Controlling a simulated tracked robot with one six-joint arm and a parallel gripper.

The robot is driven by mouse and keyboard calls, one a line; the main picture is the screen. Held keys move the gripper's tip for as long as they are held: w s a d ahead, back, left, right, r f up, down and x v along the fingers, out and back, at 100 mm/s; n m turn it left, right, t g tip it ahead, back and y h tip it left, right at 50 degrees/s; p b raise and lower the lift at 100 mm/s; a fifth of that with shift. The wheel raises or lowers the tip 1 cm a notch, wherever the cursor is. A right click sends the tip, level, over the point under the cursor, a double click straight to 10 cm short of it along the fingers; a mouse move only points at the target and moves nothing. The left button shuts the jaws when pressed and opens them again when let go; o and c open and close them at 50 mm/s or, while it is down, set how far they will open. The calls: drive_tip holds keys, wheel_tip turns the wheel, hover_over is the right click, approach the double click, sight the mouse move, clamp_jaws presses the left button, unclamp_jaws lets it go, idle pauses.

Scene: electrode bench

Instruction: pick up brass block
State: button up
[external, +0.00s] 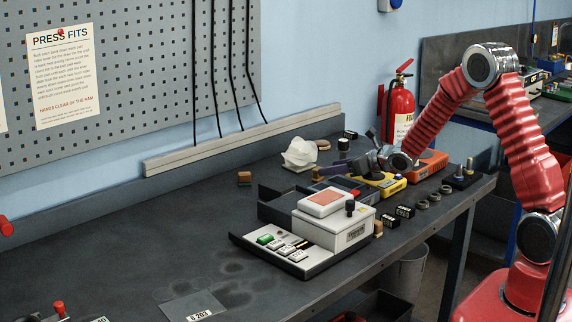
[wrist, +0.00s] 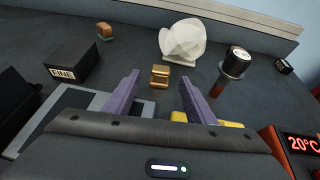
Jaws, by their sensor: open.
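The brass block (wrist: 159,76) is a small gold piece with a notched middle, lying on the dark bench in the wrist view. It shows between and beyond the two purple fingers of my gripper (wrist: 160,98), closer to the left fingertip in the picture. My gripper is open and empty, with the fingers spread on either side and no contact visible.
A white faceted lump (wrist: 183,40) sits just behind the block. A black-topped cylinder (wrist: 237,62) stands to the right, a black box marked FINE (wrist: 72,65) to the left. A yellow device (external: 382,186) and a grey press unit (external: 335,235) crowd the near side. The bench's left part is clearer.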

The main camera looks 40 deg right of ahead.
drive_tip(key=shift+r+x, duration=0.2)
drive_tip(key=shift+x, duration=1.9)
drive_tip(key=shift+c, duration=0.6)
clamp_jaws()
